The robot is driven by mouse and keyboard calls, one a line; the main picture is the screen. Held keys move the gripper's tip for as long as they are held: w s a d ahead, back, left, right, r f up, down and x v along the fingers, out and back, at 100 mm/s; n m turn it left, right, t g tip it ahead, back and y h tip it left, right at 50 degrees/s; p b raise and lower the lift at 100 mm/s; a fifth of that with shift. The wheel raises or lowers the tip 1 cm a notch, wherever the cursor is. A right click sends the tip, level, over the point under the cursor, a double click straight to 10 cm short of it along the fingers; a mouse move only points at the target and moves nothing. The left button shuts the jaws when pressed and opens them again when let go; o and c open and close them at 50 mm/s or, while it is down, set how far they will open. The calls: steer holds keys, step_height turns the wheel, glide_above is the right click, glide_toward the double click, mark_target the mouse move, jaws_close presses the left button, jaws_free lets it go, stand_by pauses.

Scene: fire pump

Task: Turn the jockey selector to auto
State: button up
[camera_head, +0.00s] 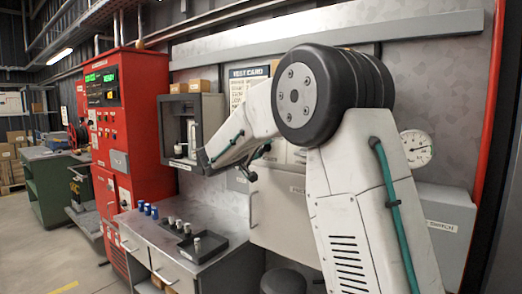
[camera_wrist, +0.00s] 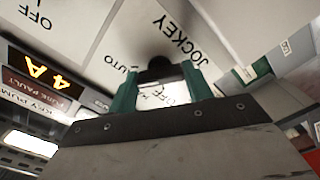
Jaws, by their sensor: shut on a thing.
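The jockey selector (camera_wrist: 157,63) is a small dark knob on a pale panel (camera_wrist: 110,50) in the wrist view. The word JOCKEY stands to its upper right, AUTO to its left, and an OFF label shows between my fingers. My gripper (camera_wrist: 160,68) has its two teal fingers on either side of the knob, shut on it. Most of the knob is hidden by shadow and the fingers, so I cannot tell which position it points to. In the head view my arm covers the selector.
An orange "4 A" display (camera_wrist: 40,70) and a fault label are beside the panel. In the head view a red cabinet (camera_head: 140,130) stands left, a grey bench (camera_head: 165,240) with small fittings below, a gauge (camera_head: 416,148) at right. Open floor lies left.

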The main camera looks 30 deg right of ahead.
steer(key=shift+f+m, duration=0.1)
steer(key=shift+m, duration=1.2)
steer(key=o, duration=1)
steer(key=shift+a, duration=0.1)
steer(key=v, duration=0.7)
steer(key=shift+s+a, duration=0.15)
steer(key=shift+a, duration=0.15)
